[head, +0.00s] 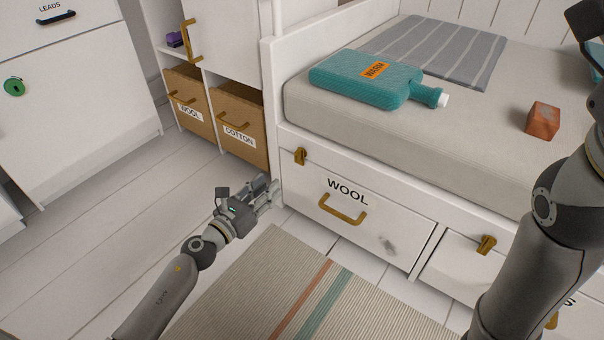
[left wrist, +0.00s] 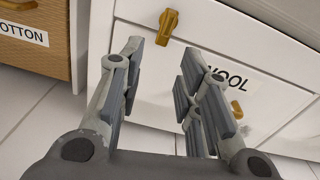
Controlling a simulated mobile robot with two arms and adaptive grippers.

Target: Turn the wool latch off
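The wool latch (head: 300,156) is a small brass turn-piece at the upper left of the white drawer front labelled WOOL (head: 345,200) under the bed. It stands roughly upright in the head view. In the left wrist view the latch (left wrist: 166,26) shows at the top, just beyond the fingers and between their lines. My left gripper (head: 272,193) is low in front of the drawer's left end, below the latch and apart from it. Its fingers (left wrist: 163,62) are spread and empty. My right arm crosses the right edge of the head view; its gripper is not visible.
The WOOL drawer has a brass handle (head: 342,209). Another brass latch (head: 486,244) is on the drawer to the right. A teal bottle (head: 365,80) and orange block (head: 542,121) lie on the bed. A striped rug (head: 290,280) covers the floor.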

